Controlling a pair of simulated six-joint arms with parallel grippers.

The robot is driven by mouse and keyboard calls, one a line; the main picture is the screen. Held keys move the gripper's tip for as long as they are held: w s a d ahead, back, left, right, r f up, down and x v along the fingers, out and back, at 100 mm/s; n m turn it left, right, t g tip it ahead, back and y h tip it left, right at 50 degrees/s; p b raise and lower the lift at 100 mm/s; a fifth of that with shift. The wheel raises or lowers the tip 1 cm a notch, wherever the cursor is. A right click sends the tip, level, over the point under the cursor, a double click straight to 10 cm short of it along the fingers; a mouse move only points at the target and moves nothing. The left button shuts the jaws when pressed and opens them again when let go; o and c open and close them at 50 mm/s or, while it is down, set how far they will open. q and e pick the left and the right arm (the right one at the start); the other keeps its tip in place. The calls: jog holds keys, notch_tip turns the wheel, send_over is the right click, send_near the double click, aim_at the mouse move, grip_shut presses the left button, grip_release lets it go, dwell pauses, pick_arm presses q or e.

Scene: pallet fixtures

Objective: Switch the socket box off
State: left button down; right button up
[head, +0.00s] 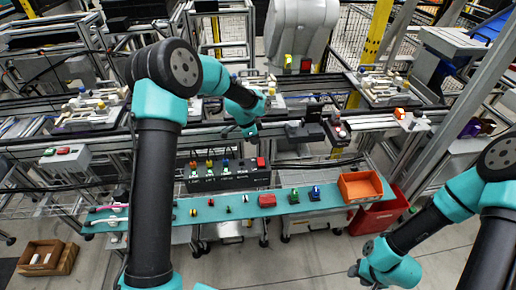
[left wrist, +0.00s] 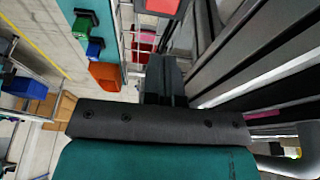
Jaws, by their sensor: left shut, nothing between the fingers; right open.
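The socket box (head: 228,179) is a long black box at the middle of the head view, with several coloured plugs along it and a red switch (head: 261,162) at its right end. Whether the switch is on or off is too small to tell. My left gripper (head: 251,131) is shut and empty, above and behind the box's right part, apart from it. In the left wrist view its dark fingers (left wrist: 165,80) are together, and a red panel (left wrist: 163,7) shows at the top edge, perhaps the switch. My right gripper (head: 368,276) is open and empty at the lower right, far from the box.
A teal shelf (head: 330,200) in front of the box carries several small parts, a red block (head: 267,200) and an orange bin (head: 360,187). A dark rail with black fixtures (head: 305,132) runs behind. A red crate (head: 380,215) stands below right.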

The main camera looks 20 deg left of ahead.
pick_arm(q)
jog(key=shift+v, duration=1.4)
